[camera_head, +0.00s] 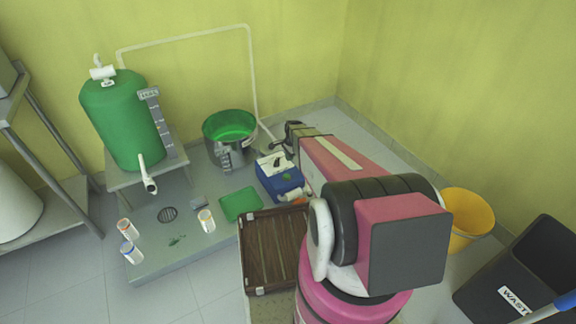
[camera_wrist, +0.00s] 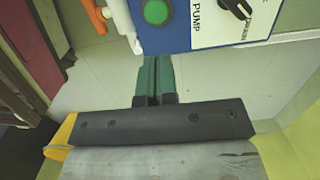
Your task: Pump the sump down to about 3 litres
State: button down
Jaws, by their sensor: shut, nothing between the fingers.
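The sump looks to be the round metal vessel (camera_head: 209,149) with green liquid (camera_head: 232,132) in it; a grey scale plate (camera_head: 224,158) is on its front, too small to read. The blue and white pump box (camera_head: 284,186) stands to its right. In the wrist view the pump panel (camera_wrist: 208,35) reads "PUMP" and carries a green round button (camera_wrist: 155,12) and a black knob (camera_wrist: 236,7). My gripper (camera_wrist: 153,62) is shut and empty, its green fingertips close to the panel edge below the button. I cannot tell whether they touch. In the head view my arm partly hides the gripper.
A green tank (camera_head: 122,120) with a white spout stands on a table at left. White pipe (camera_head: 190,36) runs along the wall. A yellow bucket (camera_head: 468,212) and black bin (camera_head: 530,270) stand right.

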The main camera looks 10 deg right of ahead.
jog(key=shift+d+r, duration=0.15)
jog(key=shift+r, duration=0.95)
